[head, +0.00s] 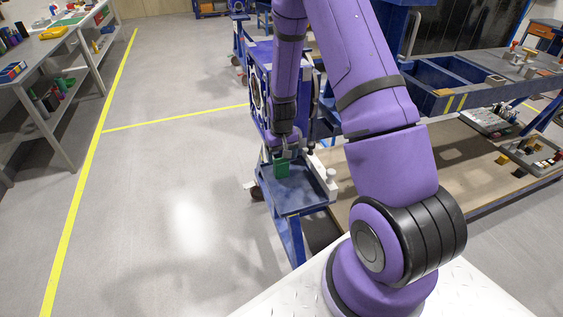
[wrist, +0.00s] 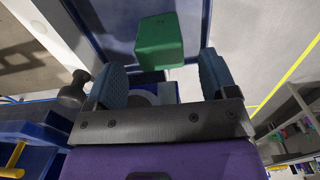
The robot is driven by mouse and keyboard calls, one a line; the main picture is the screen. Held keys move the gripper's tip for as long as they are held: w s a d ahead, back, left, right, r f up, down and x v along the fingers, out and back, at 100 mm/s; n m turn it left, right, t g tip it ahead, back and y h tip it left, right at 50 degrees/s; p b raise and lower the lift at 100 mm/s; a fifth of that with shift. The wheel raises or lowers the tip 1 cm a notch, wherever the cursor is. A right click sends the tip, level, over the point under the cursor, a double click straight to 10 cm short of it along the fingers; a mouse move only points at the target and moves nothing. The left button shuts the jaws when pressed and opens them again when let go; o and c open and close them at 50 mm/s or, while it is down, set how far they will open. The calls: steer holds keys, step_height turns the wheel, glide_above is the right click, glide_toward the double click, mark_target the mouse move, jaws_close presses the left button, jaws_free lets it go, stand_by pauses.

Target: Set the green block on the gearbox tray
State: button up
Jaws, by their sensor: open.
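The green block (head: 282,168) shows at the back left part of a blue tray (head: 306,200) on a blue stand, which I take as the gearbox tray. The block appears to rest on the tray, though its underside is hidden. My gripper (head: 284,148) is just above the block and points down. In the wrist view my gripper (wrist: 160,75) is open, its two fingers wide apart. The green block (wrist: 158,40) sits beyond the fingertips, centred between them, with neither finger touching it. The blue tray (wrist: 108,18) lies behind the block.
A blue-framed fixture (head: 262,95) stands right behind the tray. White-grey fittings (head: 327,178) line the tray's right side. A wooden-topped bench (head: 460,170) with small parts is at right. Open grey floor (head: 150,200) with yellow lines lies at left.

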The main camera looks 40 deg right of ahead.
step_height(320, 180, up, 8)
step_height(320, 180, up, 12)
steer(key=t, duration=0.1)
glide_above(281, 161)
steer(key=s+a, duration=0.3)
steer(key=a, duration=0.1)
steer(key=s+a+r+n+t, duration=0.25)
steer(key=s+r, duration=0.25)
steer(key=r, duration=0.6)
steer(key=s+a+r+t, duration=0.1)
steer(key=s+a+r, duration=0.2)
steer(key=s, duration=0.6)
steer(key=s+a+r, duration=0.2)
steer(key=s+r, duration=0.5)
steer(key=s, duration=0.3)
steer(key=shift+a+r+n+t, duration=0.15)
steer(key=shift+a+n+t, duration=0.2)
steer(key=shift+a, duration=0.05)
